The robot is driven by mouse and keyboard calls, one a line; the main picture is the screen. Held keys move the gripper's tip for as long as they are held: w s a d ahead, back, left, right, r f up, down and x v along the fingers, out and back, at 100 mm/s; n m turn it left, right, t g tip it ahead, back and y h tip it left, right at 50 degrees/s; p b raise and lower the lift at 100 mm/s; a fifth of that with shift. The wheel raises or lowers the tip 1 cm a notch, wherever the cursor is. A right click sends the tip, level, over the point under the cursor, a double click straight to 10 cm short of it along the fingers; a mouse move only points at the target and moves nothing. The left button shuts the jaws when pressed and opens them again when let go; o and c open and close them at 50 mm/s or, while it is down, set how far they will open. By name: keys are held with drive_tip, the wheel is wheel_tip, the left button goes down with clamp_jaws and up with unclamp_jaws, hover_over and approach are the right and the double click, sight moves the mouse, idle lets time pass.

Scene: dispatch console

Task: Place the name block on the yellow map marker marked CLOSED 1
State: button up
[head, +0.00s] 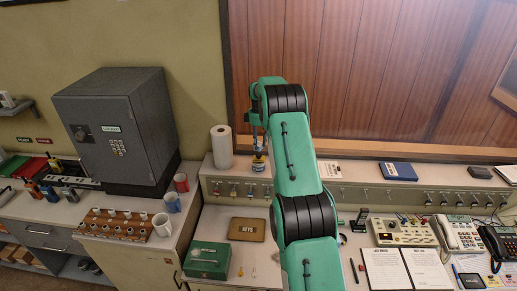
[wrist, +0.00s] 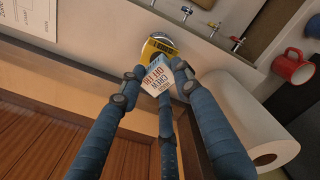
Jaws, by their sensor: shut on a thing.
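My gripper (wrist: 160,83) is shut on a white name block (wrist: 155,76) with red and dark lettering, partly readable as "CREW". The block looks tilted between the blue fingers. In the head view, my gripper (head: 257,138) points down above the yellow marker (head: 259,165) on the console's raised ledge, and my arm hides part of the area.
A paper roll (head: 222,147) stands on the ledge just left of my gripper. A red mug (wrist: 293,66) shows at right in the wrist view. A grey safe (head: 117,130) stands further left. Telephones (head: 459,235) and papers (head: 386,268) fill the desk at right.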

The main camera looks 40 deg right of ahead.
sight(259, 144)
drive_tip(key=shift+f+p, duration=0.4)
drive_tip(key=shift+f, duration=1.4)
drive_tip(key=shift+f, duration=0.1)
drive_tip(key=o, duration=1.1)
drive_tip(key=shift+c, duration=0.2)
wheel_tip(259, 144, up, 12)
drive_tip(key=shift+r+b, duration=0.15)
drive_tip(key=shift+b, duration=0.65)
drive_tip(key=shift+a+r, duration=0.1)
